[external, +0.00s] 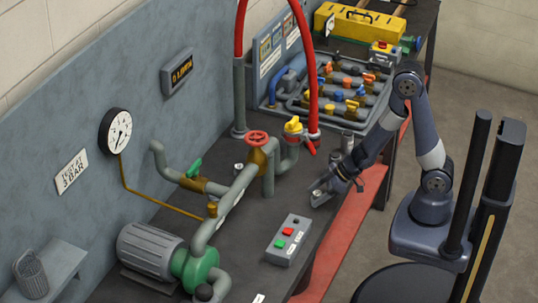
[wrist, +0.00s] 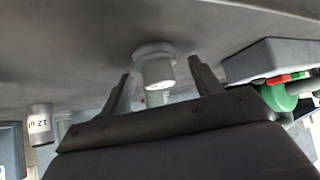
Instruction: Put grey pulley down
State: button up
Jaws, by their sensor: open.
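The grey pulley (wrist: 154,65), a short stepped cylinder with a wider flange, sits on the dark bench top in the wrist view. My gripper (wrist: 160,72) is open, with one finger on each side of the pulley and a visible gap to each. In the external view my gripper (external: 330,186) is low over the bench near its front edge. A small grey part (external: 320,197) shows at the fingers there, partly covered by them, so its outline is hard to make out.
A control box (external: 288,240) with red and green buttons stands nearer the camera. A labelled cylinder (wrist: 40,125) shows left in the wrist view. A valve tray (external: 340,90) lies farther back.

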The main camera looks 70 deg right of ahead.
jog(key=shift+c, duration=0.4)
jog(key=c, duration=1)
